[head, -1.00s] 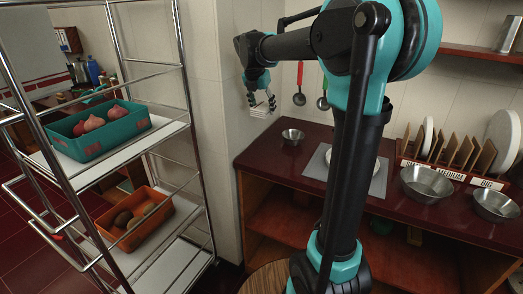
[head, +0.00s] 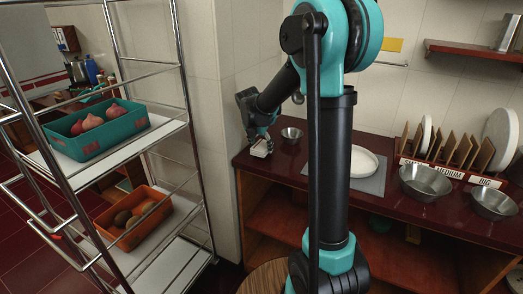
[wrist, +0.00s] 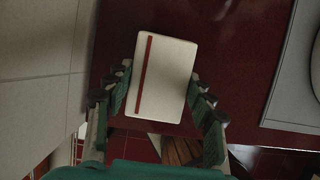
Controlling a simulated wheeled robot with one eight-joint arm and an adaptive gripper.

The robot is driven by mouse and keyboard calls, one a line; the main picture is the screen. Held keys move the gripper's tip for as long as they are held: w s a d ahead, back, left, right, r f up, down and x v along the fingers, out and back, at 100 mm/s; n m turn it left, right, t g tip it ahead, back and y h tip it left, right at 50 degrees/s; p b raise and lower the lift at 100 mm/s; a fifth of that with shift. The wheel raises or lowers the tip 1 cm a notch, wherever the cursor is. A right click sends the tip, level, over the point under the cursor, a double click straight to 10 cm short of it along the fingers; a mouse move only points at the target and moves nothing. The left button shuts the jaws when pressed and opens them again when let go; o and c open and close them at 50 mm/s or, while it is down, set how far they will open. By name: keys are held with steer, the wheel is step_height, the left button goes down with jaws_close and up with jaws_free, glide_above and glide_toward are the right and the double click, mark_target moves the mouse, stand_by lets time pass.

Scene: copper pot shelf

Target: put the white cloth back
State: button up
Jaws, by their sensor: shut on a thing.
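The white cloth (wrist: 165,78) is a flat folded rectangle with a red stripe along its left side in the wrist view. My gripper (wrist: 160,92) is shut on it, with a finger at each long side. In the head view the white cloth (head: 261,150) shows under my gripper (head: 259,141), at the left end of the dark red counter (head: 262,163). I cannot tell whether the cloth touches the counter. A yellow piece (head: 392,45), perhaps another cloth, is on the wall at a rail (head: 390,64).
A small metal bowl (head: 292,135) stands just right of my gripper. A white plate (head: 364,162) lies on a grey mat (head: 318,168). Larger bowls (head: 426,182) and a plate rack (head: 440,171) are farther right. A metal shelf (head: 184,134) with crates stands left.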

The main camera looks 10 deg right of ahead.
steer(key=shift+f, duration=0.95)
steer(key=shift+f, duration=0.1)
steer(key=o, duration=1.1)
steer(key=v, duration=1.1)
steer(key=s+d+f+m+y, duration=0.1)
steer(key=s+d+f+m, duration=0.1)
steer(key=s+f+m, duration=0.3)
steer(key=s+d+f+m+y, duration=0.1)
steer(key=s+f+m, duration=0.4)
steer(key=s+m, duration=0.7)
steer(key=s+d+f+m, duration=0.4)
steer(key=s+f+m, duration=0.1)
steer(key=s+m, duration=0.4)
steer(key=shift+s+f+m+y, duration=0.1)
steer(key=shift+s+m+y, duration=0.1)
steer(key=shift+m, duration=0.5)
steer(key=shift+s+f+m+y, duration=0.1)
steer(key=shift+m+y, duration=0.1)
steer(key=shift+m, duration=0.5)
